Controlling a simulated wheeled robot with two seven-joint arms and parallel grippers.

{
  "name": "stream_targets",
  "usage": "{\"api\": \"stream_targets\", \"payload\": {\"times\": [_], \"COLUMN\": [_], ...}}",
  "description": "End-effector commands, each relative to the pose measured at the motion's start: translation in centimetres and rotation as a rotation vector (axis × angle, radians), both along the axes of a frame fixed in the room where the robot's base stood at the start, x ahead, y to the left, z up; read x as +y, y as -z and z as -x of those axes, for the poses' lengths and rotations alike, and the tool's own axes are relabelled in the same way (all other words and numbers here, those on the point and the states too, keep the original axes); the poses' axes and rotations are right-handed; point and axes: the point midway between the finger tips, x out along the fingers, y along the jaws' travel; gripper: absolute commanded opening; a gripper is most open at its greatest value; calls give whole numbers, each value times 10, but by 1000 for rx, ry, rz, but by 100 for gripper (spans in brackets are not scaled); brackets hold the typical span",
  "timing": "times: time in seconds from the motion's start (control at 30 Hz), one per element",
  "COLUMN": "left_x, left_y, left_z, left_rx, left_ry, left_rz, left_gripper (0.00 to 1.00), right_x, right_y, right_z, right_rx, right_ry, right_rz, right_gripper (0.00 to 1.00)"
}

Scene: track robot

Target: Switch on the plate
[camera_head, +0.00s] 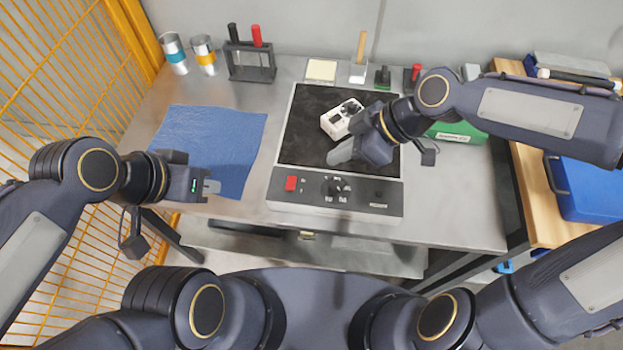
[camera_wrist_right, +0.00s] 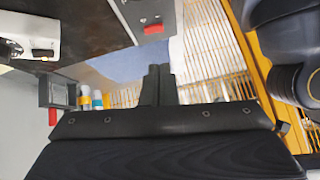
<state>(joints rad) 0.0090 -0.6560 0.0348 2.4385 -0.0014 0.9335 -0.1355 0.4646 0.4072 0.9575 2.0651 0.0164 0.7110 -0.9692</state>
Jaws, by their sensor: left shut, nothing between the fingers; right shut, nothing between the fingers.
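The plate (camera_head: 300,140) is a flat device with a black top and a grey front panel on the metal table. Its panel carries a red switch (camera_head: 291,183) at the left and a dark knob (camera_head: 336,187) in the middle. The red switch also shows in the right wrist view (camera_wrist_right: 153,29). A white box-shaped device (camera_head: 341,118) lies on the black top. My right gripper (camera_head: 334,158) is shut and empty above the plate's front part, up and to the right of the red switch. My left gripper (camera_head: 214,187) is shut and empty over the blue cloth's lower edge, left of the plate.
A blue cloth (camera_head: 225,135) lies left of the plate. Two cans (camera_head: 204,55) and a rack (camera_head: 250,62) with black and red tools stand behind. A green box (camera_head: 458,133) is at the right, partly hidden by my right arm. A yellow mesh fence (camera_head: 60,70) bounds the left.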

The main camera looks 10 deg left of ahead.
Motion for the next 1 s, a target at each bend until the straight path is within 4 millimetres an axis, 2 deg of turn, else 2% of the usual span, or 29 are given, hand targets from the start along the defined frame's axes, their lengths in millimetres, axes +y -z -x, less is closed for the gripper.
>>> {"api": "stream_targets", "payload": {"times": [0.1, 0.2, 0.63, 0.77, 1.0], "left_x": [2, 3, 3, 3, 3], "left_y": [4, 5, 6, 9, 13], "left_z": [7, 9, 9, 9, 9], "left_rx": [2, 5, 8, 8, 8], "left_ry": [-142, -195, -203, -202, -201], "left_rz": [83, 116, 121, 120, 120], "left_gripper": [0, 0, 0, 0, 0], "right_x": [12, 16, 20, 31, 67], "right_y": [-6, -8, -5, 6, 41], "right_z": [-4, -5, -4, -3, 2], "right_rx": [-21, -32, -33, -32, -29], "right_ry": [-54, -73, -77, -80, -83], "right_rz": [-62, -83, -87, -87, -85], "right_gripper": [0, 0, 0, 0, 0]}}
